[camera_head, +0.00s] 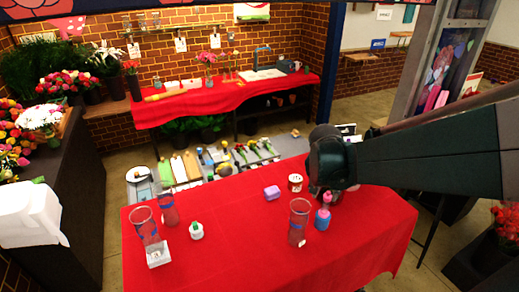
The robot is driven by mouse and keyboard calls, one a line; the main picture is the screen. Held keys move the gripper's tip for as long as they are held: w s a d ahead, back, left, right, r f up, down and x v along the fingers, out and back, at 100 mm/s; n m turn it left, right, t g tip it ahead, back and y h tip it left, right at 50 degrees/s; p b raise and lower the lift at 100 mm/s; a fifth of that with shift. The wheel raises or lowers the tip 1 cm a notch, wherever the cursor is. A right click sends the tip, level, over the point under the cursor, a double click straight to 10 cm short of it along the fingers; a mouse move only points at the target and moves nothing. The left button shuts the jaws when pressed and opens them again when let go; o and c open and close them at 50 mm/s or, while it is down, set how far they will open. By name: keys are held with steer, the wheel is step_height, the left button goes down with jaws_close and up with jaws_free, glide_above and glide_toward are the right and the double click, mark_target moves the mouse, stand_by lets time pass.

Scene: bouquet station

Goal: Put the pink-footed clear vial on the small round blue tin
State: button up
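A small round blue tin (323,219) stands on the red-covered table, right of a tall clear glass (299,222). A small pink piece (327,198), which looks like the foot of the clear vial, shows just above the tin. The vial's clear body is hard to make out against my gripper. I cannot tell whether the pink piece touches the tin. My gripper (321,190) points down right above it, at the end of my dark arm. Its fingers are small and mostly hidden, so its grip is unclear.
A white-and-red tin (295,183) and a lilac block (272,193) sit behind the glass. Two more clear glasses (168,209) (146,226), one on a white block (158,254), and a white-green pot (196,230) stand left. The table's front middle is clear.

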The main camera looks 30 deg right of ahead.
steer(key=shift+s+a+r, duration=0.1)
steer(key=shift+a+r, duration=0.05)
steer(key=shift+r, duration=0.2)
steer(key=shift+a, duration=0.1)
stand_by(0.5)
steer(key=s+a+r+n+t+y, duration=0.1)
steer(key=a+n, duration=0.3)
steer(key=a, duration=0.5)
steer(key=s+a+r+n+t+y, duration=0.1)
steer(key=s+a+r+n+t, duration=0.1)
steer(key=a, duration=0.8)
steer(key=s+a+r+n+t+y, duration=0.1)
steer(key=s+a+r+n, duration=0.3)
steer(key=a, duration=0.6)
steer(key=shift+a+r+n+t+y, duration=0.15)
steer(key=shift+r+n+t+y, duration=0.35)
steer(key=shift+n, duration=0.5)
